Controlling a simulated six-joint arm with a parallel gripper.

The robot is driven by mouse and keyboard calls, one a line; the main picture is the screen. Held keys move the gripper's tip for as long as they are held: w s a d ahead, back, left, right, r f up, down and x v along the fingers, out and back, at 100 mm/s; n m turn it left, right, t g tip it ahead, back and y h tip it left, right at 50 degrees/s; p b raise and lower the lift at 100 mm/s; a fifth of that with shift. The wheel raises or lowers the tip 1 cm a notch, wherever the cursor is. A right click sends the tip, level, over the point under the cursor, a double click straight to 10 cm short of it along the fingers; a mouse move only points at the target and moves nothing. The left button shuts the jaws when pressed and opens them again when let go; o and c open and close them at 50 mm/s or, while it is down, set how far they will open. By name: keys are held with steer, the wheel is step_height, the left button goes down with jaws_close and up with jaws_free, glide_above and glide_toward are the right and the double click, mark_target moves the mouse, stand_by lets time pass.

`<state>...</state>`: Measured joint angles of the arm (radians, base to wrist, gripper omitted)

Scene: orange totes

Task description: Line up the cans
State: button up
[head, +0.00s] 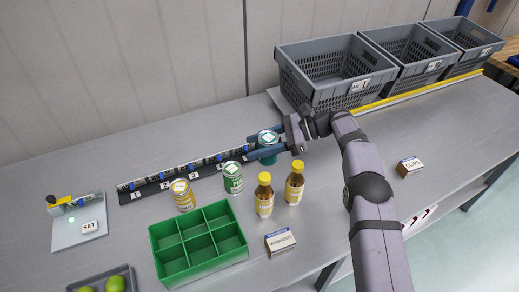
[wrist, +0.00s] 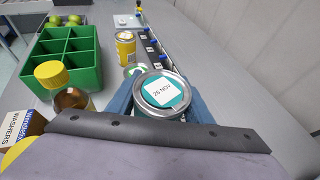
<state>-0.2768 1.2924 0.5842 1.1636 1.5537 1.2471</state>
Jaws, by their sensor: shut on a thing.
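My gripper (head: 266,147) is shut on a teal can (head: 268,140), with one blue finger on each side of it. In the wrist view the teal can's lid (wrist: 162,92) carries a white label reading "26 NOV". The can is upright at the right end of the black numbered rail (head: 150,190); I cannot tell whether it touches the table. A green can (head: 232,178) stands upright to its left, in front of the rail. A yellow can (head: 183,195) stands further left; it also shows in the wrist view (wrist: 125,46). In the wrist view the teal can partly hides the green can.
Two yellow-capped bottles (head: 264,200) (head: 294,188) stand in front of the gripper. A green divided box (head: 205,262), a small carton (head: 280,241) and a plate marked "SET" (head: 75,235) lie nearby. Grey crates (head: 335,95) line the back right. A clips box (head: 410,167) is at right.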

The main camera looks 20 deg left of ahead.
steer(key=shift+a+f, duration=0.15)
steer(key=shift+f, duration=0.1)
steer(key=shift+f+b, duration=2.15)
steer(key=shift+f, duration=1.2)
steer(key=shift+f+b, duration=0.5)
steer(key=o, duration=1.4)
steer(key=shift+f, duration=0.1)
